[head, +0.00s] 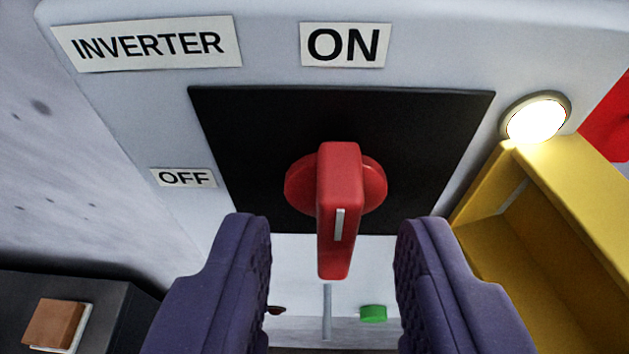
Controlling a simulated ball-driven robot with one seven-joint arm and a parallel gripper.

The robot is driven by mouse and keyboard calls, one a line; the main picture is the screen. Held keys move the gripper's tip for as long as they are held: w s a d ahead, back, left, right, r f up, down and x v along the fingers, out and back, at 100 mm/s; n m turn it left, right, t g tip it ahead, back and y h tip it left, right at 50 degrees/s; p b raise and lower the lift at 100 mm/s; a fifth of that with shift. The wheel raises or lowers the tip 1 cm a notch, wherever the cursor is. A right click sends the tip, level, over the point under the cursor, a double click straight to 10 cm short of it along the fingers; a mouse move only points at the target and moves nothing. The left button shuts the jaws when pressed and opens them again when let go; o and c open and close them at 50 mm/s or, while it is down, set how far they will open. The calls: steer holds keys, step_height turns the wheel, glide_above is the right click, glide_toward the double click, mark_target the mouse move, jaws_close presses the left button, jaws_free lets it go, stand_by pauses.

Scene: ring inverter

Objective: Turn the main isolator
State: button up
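The main isolator is a red rotary handle (340,210) on a round red hub, set on a black square plate (265,120). Its bar stands upright in the picture, with a white mark on its lower part. An "ON" label (345,45) is above the plate and an "OFF" label (183,178) is to its left. An "INVERTER" label (147,44) is at the upper left. My gripper (332,245) is open, with one purple finger on each side of the handle's lower end. Clear gaps show between the fingers and the handle.
A lit round lamp (536,118) is right of the plate. A yellow open box-like part (575,190) stands close to my right finger. A green button (373,313) shows low between the fingers. A brown block (55,323) lies on a dark surface at the lower left.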

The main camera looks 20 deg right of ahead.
steer(key=shift+x, duration=0.8)
steer(key=shift+d, duration=0.1)
jaws_close()
steer(key=shift+w+a+f+n+t+h+p, duration=0.1)
steer(key=shift+a+f+n+h+p, duration=0.2)
steer(key=shift+n+h, duration=1.45)
steer(key=shift+w+a+f+n+t+h+p, duration=0.2)
steer(key=shift+n+h, duration=0.5)
steer(key=shift+n, duration=2)
steer(key=shift+a+f+n+h+p, duration=0.35)
steer(key=shift+n+h, duration=0.9)
steer(key=shift+n, duration=1)
